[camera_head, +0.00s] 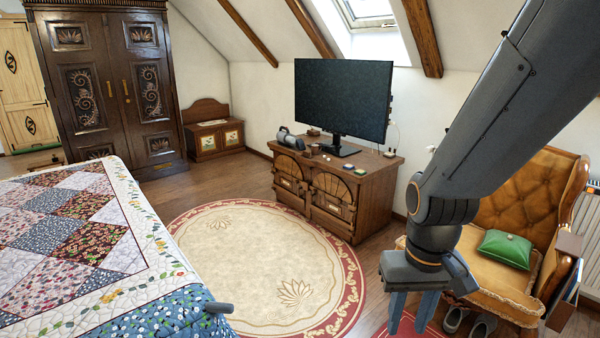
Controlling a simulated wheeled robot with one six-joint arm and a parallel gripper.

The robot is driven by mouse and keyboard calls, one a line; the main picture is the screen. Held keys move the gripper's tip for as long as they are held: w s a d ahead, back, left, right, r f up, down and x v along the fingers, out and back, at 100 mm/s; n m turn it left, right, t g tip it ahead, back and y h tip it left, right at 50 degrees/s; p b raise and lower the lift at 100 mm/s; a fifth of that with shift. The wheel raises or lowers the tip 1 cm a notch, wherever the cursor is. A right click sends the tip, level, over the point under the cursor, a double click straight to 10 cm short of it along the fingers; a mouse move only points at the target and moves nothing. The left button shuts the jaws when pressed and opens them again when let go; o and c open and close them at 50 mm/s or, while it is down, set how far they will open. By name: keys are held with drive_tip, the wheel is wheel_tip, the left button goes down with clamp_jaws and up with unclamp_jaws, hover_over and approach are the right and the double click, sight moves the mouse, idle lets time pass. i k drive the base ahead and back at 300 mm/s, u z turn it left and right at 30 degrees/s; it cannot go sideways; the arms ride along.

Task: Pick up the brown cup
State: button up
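I cannot make out the brown cup for certain. Small brownish items, too small to identify, stand on the wooden TV cabinet (335,200); one (313,132) is behind the top's left part, another (389,154) near its right end. My gripper (411,318) hangs pointing down at the lower right, in front of the armchair and well apart from the cabinet top. Its blue-grey fingers look spread, with nothing seen between them.
A television (343,98) stands on the cabinet beside a grey cylindrical device (290,138). A quilted bed (150,255) fills the left. A leather armchair (490,280) with a green cushion (505,248) is at right. The round rug (265,265) between is clear.

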sight(315, 148)
drive_tip(key=u, duration=0.4)
drive_tip(key=i, duration=4.25)
drive_tip(key=z, duration=0.3)
